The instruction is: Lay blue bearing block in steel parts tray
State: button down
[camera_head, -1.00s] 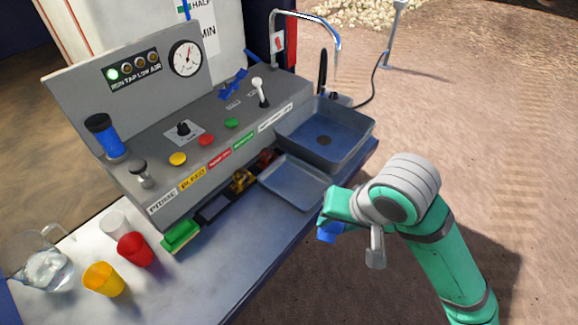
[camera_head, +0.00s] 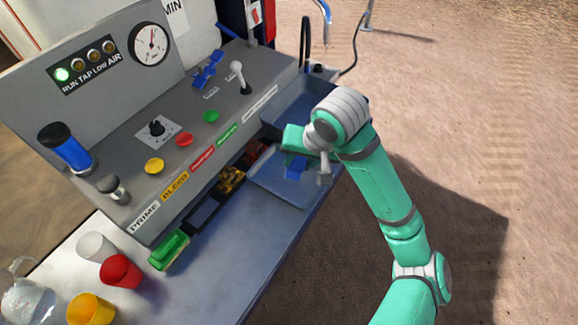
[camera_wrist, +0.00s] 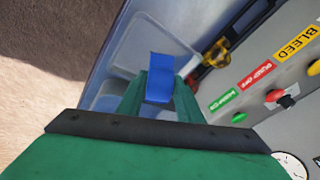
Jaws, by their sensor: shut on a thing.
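The blue bearing block (camera_head: 295,167) is held in my gripper (camera_head: 294,153), which is shut on it. In the head view the block appears over the shallow grey-blue steel parts tray (camera_head: 278,190). In the wrist view the block (camera_wrist: 155,75) sits between the green fingers, with part of the tray (camera_wrist: 140,38) behind it. The gap between block and tray is hard to judge. The block hides part of the tray floor, and my arm covers the tray's upper right corner.
A deeper sink basin (camera_head: 290,105) lies just behind the tray. The console (camera_head: 180,120) with buttons and a lever (camera_head: 239,76) rises to the left. Bare ground lies to the right.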

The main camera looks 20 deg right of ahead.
jog(key=shift+w+d+r+x, duration=0.1)
jog(key=shift+w+x, duration=0.1)
jog(key=shift+x, duration=1.5)
jog(key=shift+w+d+r+x, duration=0.1)
jog(key=shift+w+x, duration=0.1)
jog(key=shift+x, duration=1.5)
jog(key=shift+w+x, duration=0.2)
jog(key=shift+x, duration=1.5)
jog(key=shift+f, duration=0.15)
jog(key=c, duration=1.3)
grip_release()
jog(key=shift+o, duration=0.2)
jog(key=v, duration=1.2)
jog(key=shift+s, duration=0.1)
